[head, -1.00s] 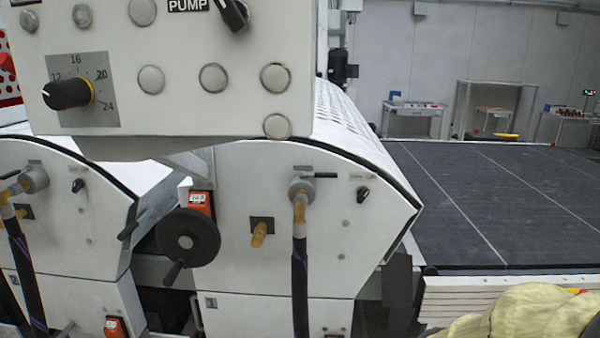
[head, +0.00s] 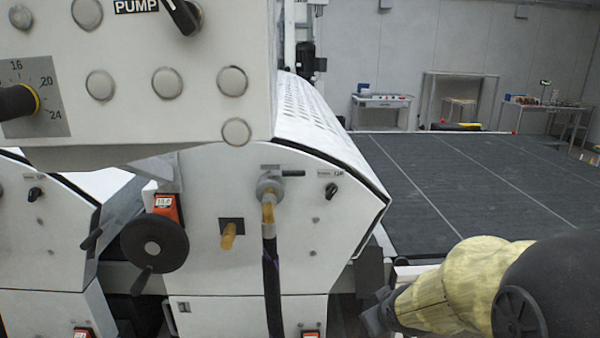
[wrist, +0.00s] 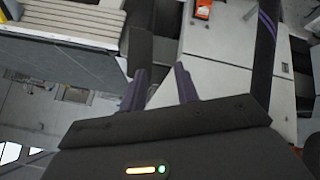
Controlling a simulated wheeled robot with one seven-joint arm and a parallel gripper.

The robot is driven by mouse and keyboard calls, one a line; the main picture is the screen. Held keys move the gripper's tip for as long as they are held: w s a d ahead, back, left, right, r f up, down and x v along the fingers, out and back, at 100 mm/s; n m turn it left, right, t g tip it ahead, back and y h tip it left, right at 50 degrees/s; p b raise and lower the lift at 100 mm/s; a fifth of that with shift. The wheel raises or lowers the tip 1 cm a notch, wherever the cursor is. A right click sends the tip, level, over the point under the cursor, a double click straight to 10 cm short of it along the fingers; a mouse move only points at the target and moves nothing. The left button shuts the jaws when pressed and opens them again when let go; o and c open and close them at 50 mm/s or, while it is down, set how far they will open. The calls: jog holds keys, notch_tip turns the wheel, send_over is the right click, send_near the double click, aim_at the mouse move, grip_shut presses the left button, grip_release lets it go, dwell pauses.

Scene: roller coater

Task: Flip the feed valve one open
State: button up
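A grey round valve (head: 270,187) sits on the white end panel (head: 215,265) of the roller unit in the head view. Its short dark lever (head: 293,173) points right, about level. A brass elbow and a dark hose (head: 271,270) hang below it. I see no readable number on the valve. My gripper (head: 372,303) is at the lower right of the head view, right of the hose and below the valve. In the wrist view its two fingers (wrist: 160,76) are apart with nothing between them. The valve does not show in the wrist view.
A black handwheel (head: 155,250) and a brass fitting (head: 228,235) stick out left of the hose. A control box (head: 130,125) overhangs above. A small black knob (head: 331,190) is right of the valve. The dark conveyor bed (head: 460,190) lies at right.

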aim_at(299, 175)
jog(key=w+r+n+t+y, duration=0.1)
jog(key=w+r+n+t, duration=0.3)
jog(key=w+r, duration=0.3)
jog(key=w+a+r+n+y+p, duration=0.1)
jog(key=a+r+n+y+p, duration=0.2)
jog(key=r+n+y, duration=0.9)
notch_tip(299, 175, up, 4)
jog(key=a+n, duration=0.1)
jog(key=n, duration=0.5)
jog(key=shift+w+a+f+t, duration=0.15)
jog(key=shift+t, duration=0.25)
jog(key=p+x, duration=0.6)
jog(key=x, duration=1.1)
jog(key=shift+a+p, duration=0.3)
grip_shut()
